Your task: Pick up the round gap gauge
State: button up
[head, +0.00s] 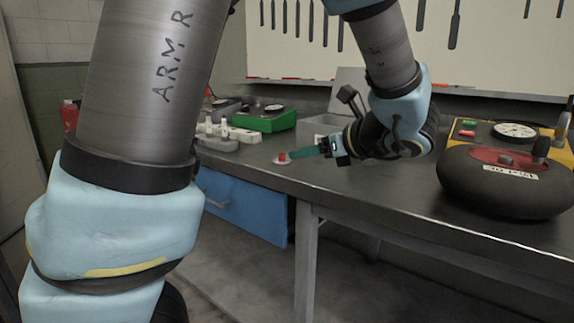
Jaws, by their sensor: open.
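A small round pale disc with a red part on top (282,160), which looks like the round gap gauge, sits near the front edge of the workbench. My gripper (295,154) comes in from the right, its teal fingers pointing left and almost level. The fingertips are right beside the red part and overlap it in this view. I cannot tell whether they touch it or reach around it. The gap between the fingers is too small to see here, but the gripper is open.
On the workbench (400,192), a green box with a dial (264,120) and white fittings (228,133) stand at the left. A black rounded unit with a red panel (505,182) and a yellow gauge box (475,132) stand at the right. Tools hang behind.

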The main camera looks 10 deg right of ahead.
aim_at(283, 154)
jog(key=x, duration=0.3)
jog(key=shift+r+x, duration=0.15)
jog(key=shift+x, duration=1.2)
jog(key=shift+r+x, duration=0.15)
jog(key=shift+x, duration=1.2)
jog(key=shift+w, duration=0.15)
jog(key=shift+c, duration=0.2)
grip_shut()
